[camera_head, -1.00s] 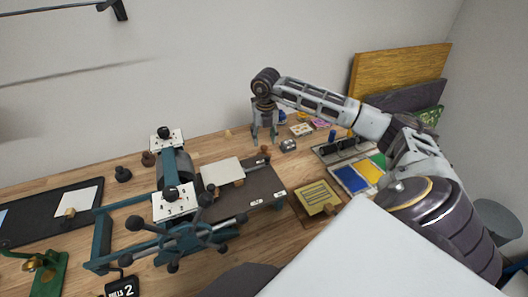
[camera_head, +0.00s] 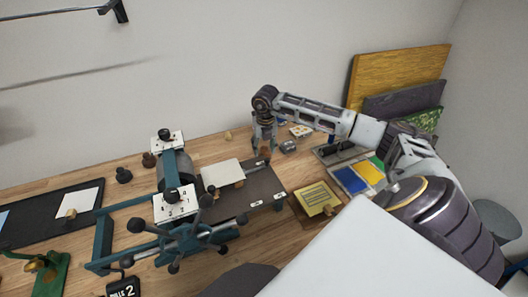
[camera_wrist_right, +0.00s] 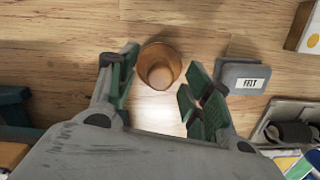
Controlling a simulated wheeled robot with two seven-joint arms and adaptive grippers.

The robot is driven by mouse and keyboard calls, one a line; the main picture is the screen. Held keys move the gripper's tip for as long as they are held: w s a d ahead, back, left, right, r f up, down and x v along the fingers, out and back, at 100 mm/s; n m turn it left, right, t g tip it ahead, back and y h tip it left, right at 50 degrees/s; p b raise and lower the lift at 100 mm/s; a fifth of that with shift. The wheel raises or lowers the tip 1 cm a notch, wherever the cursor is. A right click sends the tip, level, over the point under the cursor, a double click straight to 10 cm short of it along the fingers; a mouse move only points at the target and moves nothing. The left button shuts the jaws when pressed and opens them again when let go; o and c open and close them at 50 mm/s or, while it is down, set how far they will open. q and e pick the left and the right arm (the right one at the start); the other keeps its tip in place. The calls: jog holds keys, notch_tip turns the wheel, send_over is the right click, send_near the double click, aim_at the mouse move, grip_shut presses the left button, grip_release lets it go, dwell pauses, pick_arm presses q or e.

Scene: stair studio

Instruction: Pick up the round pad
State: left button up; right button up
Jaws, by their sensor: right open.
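A brown, round, cup-like piece (camera_wrist_right: 160,62) stands on the wooden table in the right wrist view; it looks like the round pad. Its pale round centre faces the camera. My right gripper (camera_wrist_right: 160,74) is open, with one green finger on either side of it, and I see no firm contact. In the head view the right gripper (camera_head: 264,142) points down over the brown piece (camera_head: 265,152), which is partly hidden by the fingers. My left gripper is not in view.
A grey block marked FELT (camera_wrist_right: 243,78) lies close to the right finger; it also shows in the head view (camera_head: 288,147). A teal press (camera_head: 103,240) with a dark bed stands to the left. A colour tray (camera_head: 345,181) lies to the right.

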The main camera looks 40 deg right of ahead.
jog(key=shift+w+f, duration=0.1)
jog(key=shift+f, duration=0.55)
jog(key=c, duration=1)
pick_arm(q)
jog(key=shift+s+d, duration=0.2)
pick_arm(e)
grip_shut()
